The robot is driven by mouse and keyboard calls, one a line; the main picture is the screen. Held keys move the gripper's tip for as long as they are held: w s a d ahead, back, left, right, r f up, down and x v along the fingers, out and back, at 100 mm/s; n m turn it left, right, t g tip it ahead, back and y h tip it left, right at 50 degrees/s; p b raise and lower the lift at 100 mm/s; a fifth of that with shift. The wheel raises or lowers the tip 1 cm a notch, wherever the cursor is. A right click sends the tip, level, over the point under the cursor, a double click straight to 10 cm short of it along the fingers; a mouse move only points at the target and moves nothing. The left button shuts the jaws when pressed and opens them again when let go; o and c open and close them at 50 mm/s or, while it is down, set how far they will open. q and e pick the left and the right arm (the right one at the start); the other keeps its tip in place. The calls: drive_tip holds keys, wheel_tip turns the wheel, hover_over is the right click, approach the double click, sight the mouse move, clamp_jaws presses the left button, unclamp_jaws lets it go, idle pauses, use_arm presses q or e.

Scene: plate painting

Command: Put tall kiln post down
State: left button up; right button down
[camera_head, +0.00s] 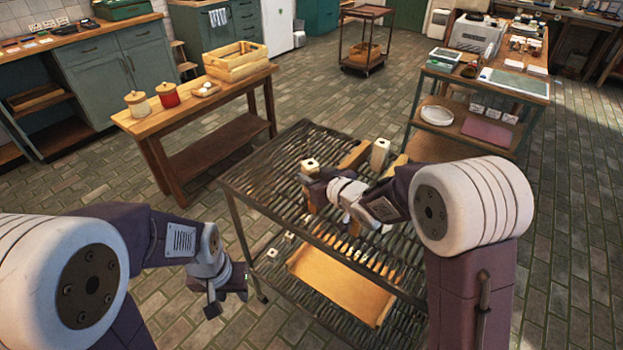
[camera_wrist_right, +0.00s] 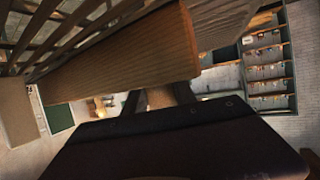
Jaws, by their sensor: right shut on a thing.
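A pale post with a hole in its top (camera_head: 310,163) shows at my right gripper (camera_head: 318,187), over the slatted table (camera_head: 262,172). The gripper is shut on it; my wrist hides its lower part, so I cannot tell whether it touches the slats. In the right wrist view a light brown piece of it (camera_wrist_right: 160,98) shows between the fingers. A second pale post (camera_head: 380,153) stands upright further right. My left gripper (camera_head: 227,294) hangs low, left of the slatted table; its finger opening is unclear.
Yellowish wooden blocks (camera_head: 354,156) lie between the posts. A wooden beam (camera_wrist_right: 125,60) crosses close in the right wrist view. A wooden board (camera_head: 340,284) and small pale pieces (camera_head: 272,253) show below the slats. A wooden bench with jars (camera_head: 168,95) stands at the left.

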drive_tip(key=shift+r, duration=0.1)
drive_tip(key=shift+s+f+b, duration=0.1)
drive_tip(key=shift+f+b, duration=0.15)
drive_tip(key=shift+b, duration=0.05)
drive_tip(key=c, duration=1.3)
unclamp_jaws()
drive_tip(key=shift+f, duration=0.1)
drive_tip(key=shift+s+d+r+p, duration=0.1)
drive_tip(key=shift+r+p, duration=0.3)
drive_tip(key=shift+r, duration=0.05)
drive_tip(key=p+v, duration=0.2)
drive_tip(key=v, duration=0.9)
drive_tip(key=shift+s+d+r, duration=0.15)
drive_tip(key=shift+s, duration=0.1)
